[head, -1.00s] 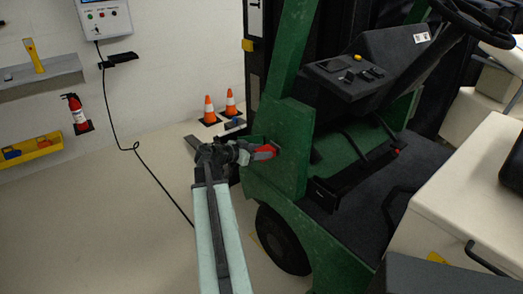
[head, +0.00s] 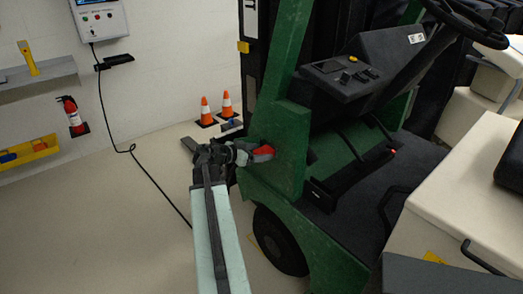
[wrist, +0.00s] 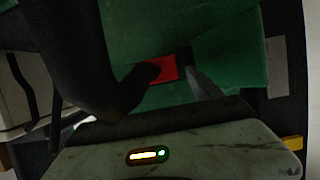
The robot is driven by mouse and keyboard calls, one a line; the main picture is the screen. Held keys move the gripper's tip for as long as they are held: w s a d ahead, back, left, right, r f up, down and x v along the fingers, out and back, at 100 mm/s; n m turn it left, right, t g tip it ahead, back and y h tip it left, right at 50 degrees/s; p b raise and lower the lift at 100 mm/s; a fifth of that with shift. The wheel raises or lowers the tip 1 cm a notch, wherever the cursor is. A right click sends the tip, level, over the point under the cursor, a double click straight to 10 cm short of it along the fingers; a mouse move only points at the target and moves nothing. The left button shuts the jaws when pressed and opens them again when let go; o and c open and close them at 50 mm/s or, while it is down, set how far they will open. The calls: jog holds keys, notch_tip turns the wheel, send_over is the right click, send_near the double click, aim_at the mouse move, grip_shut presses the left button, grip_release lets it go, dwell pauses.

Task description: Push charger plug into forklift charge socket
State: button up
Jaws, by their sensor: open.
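A red block (head: 263,153) shows beside the front side panel of the green forklift (head: 285,140), at the end of my gripper (head: 242,153). The wrist view shows it as a red rectangle (wrist: 167,69) against green surfaces. A dark curved part crosses its left edge, and a grey pointed part lies just right of it. My gripper is open, close around the red block. I cannot tell whether the red block is the plug or the socket. A black cable (head: 131,150) runs from the wall charger (head: 101,20) down across the floor and behind my arm.
Two orange cones (head: 206,111) stand by the wall behind the gripper. The floor at left is clear.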

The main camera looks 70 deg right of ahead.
jog(key=p+v, duration=0.2)
jog(key=v, duration=0.5)
jog(key=shift+a, duration=0.1)
